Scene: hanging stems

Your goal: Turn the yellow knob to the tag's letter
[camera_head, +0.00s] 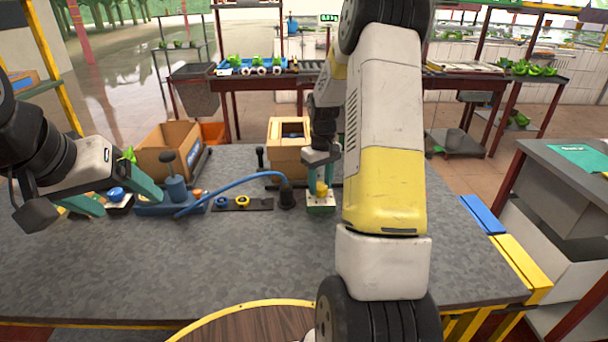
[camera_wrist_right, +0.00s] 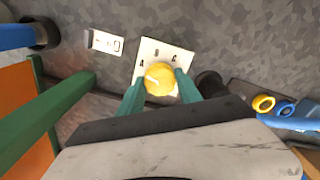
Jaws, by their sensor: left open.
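The yellow knob (camera_wrist_right: 160,78) sits on a white plate (camera_wrist_right: 150,48) lettered A, B and C. Its pale mark lies on the left side of the knob, towards A. My right gripper (camera_wrist_right: 160,84) has its two teal fingers closed on either side of the knob. In the head view, the knob (camera_head: 321,188) shows between the fingers of my right gripper (camera_head: 321,184), at the back of the table. A white tag (camera_wrist_right: 105,42) lies left of the plate; its letter is too small to read surely. My left gripper (camera_head: 128,198) is open and empty at the table's left.
A blue base with a lever (camera_head: 175,188) and a blue hose (camera_head: 235,182) lie between my grippers. A dark strip (camera_head: 262,204) bears a blue and a yellow ring. The front of the grey table (camera_head: 200,265) is clear.

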